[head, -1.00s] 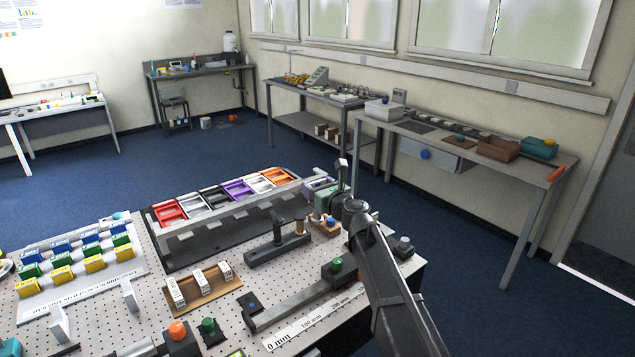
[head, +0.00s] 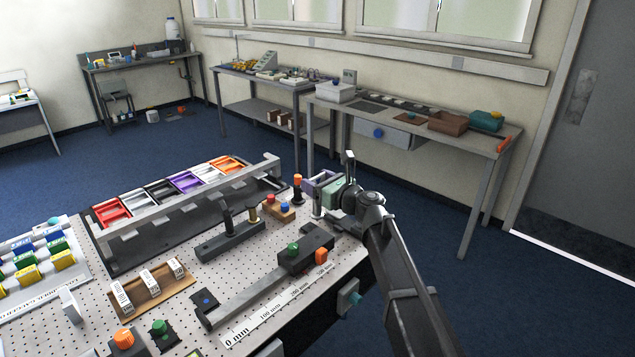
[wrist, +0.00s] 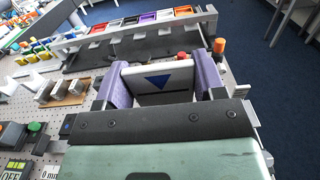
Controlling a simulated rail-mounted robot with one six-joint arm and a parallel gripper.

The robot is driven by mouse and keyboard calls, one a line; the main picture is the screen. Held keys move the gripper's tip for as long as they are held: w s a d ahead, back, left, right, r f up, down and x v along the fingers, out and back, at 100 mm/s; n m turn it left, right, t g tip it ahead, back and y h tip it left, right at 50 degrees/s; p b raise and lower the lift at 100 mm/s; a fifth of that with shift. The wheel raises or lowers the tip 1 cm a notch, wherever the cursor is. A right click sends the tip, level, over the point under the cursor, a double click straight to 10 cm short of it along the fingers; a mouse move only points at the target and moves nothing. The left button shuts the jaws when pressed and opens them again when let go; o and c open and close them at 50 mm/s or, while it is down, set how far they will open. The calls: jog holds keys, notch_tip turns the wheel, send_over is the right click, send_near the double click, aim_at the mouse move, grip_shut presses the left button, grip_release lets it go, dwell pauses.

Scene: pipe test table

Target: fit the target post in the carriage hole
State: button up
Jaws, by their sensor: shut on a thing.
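My gripper (head: 320,181) is above the far right part of the table. Its purple fingers also show in the wrist view (wrist: 158,85), standing apart with a white face marked with a blue triangle between them. A slim light grey post (head: 317,205) shows upright just below the fingers in the head view. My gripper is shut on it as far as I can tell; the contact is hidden. The dark carriage (head: 315,243), with a green knob, sits toward the far end of the rail (head: 245,298), nearer the camera than my gripper. I cannot make out its hole.
An orange-topped post (head: 298,187) stands just left of my gripper. A wooden block (head: 280,212) with red and blue knobs is beside it. A dark rack (head: 222,243) holds black and brass posts. Coloured bins (head: 185,182) lie behind a grey bar.

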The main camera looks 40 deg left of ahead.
jog(key=b, duration=0.4)
send_over(318, 214)
jog(key=shift+w+a+f, duration=0.15)
jog(key=shift+f, duration=0.65)
jog(key=shift+w+a+f, duration=0.1)
jog(key=shift+w+f, duration=0.05)
jog(key=shift+f, duration=0.65)
jog(key=shift+w+a+f, duration=0.15)
jog(key=shift+f, duration=0.65)
jog(key=shift+f, duration=0.15)
jog(key=shift+f+b, duration=0.3)
jog(key=shift+b, duration=0.3)
jog(key=shift+f+b, duration=1.25)
jog(key=o, duration=1.1)
jog(key=shift+d, duration=0.1)
jog(key=d, duration=0.7)
jog(key=s+d, duration=0.1)
jog(key=d, duration=0.2)
jog(key=shift+d+r, duration=0.1)
jog(key=shift+d, duration=0.15)
